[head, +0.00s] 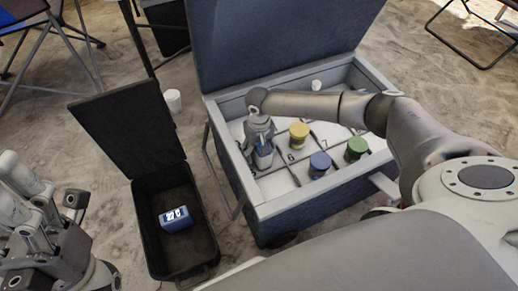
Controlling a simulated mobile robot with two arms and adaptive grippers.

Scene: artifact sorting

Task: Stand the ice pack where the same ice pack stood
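The open cooler (226,158) stands in the middle with a numbered grid on its white floor. My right arm reaches over its right wall. My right gripper (263,150) points down inside the left part of the cooler, its fingers on both sides of a small blue and white ice pack (263,158). The ice pack looks upright and is partly hidden by the fingers; its base is hard to see. My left gripper (76,199) is at the lower left, outside the black case, with nothing visible in it; its opening is unclear.
In the cooler stand a yellow-lidded jar (299,135), a blue-lidded jar (319,164), a green-lidded jar (356,148) and a white item (316,86). An open black case (206,242) holds a blue box with a display (175,219). A white cup (173,100) stands on the sand.

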